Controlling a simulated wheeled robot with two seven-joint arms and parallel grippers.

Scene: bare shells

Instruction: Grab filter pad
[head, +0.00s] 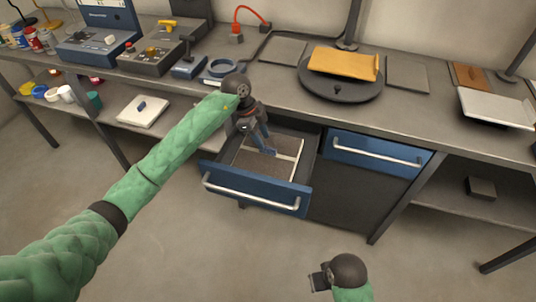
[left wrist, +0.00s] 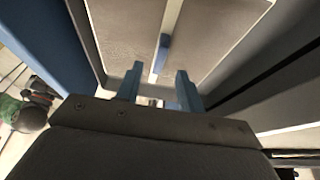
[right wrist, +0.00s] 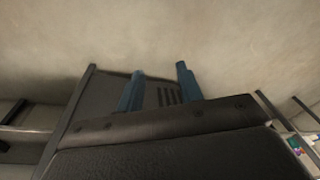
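The blue-fronted drawer (head: 255,192) is pulled open below the bench. Its inside shows a flat brownish-grey surface (head: 255,160) split by pale strips; I cannot tell whether this is the filter pad or the drawer floor. My left gripper (head: 264,146) points down into the drawer. In the left wrist view its fingers (left wrist: 160,88) are apart with nothing seen between them. A small blue piece (left wrist: 163,50) lies along the pale strip just beyond the fingertips. My right gripper (head: 318,280) is low over the floor, open and empty in the right wrist view (right wrist: 158,88).
A shut blue drawer (head: 375,155) is right of the open one. On the bench are a round dark stand (head: 340,90) bearing a yellow tray (head: 343,64), dark flat squares (head: 283,51), and blue and grey devices at left. The floor in front is clear.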

